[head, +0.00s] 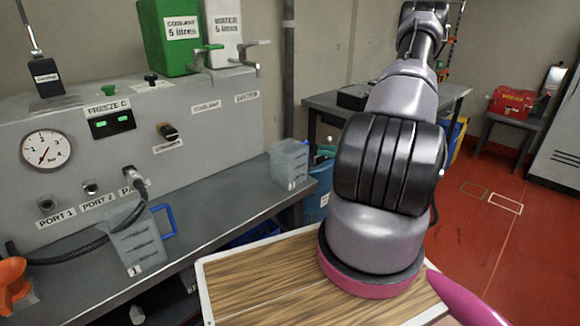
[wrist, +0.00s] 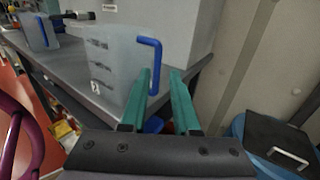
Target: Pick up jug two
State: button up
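Jug two (wrist: 112,62) is a translucent jug with measuring marks, a "2" label and a blue handle (wrist: 156,58) on its right side. It stands upright on the grey bench near its end, and it also shows in the head view (head: 290,165). My gripper (wrist: 161,72) has two teal fingers, apart with a gap between them. In the wrist view the handle lines up with this gap, close to the left finger; I cannot tell whether they touch. Jug one (head: 136,243), also blue-handled, stands under the ports.
The grey bench (head: 215,178) carries a panel with a gauge (head: 46,150), ports and a hose. Green (head: 170,38) and white (head: 222,32) containers sit on top. A wooden-topped table (head: 262,285) is in front. A blue bin (wrist: 268,140) stands right of the bench end.

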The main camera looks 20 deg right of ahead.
aim_at(307, 150)
jog(key=shift+x, duration=3.2)
jog(key=shift+s+a+f, duration=0.1)
jog(key=shift+s, duration=0.05)
grip_shut()
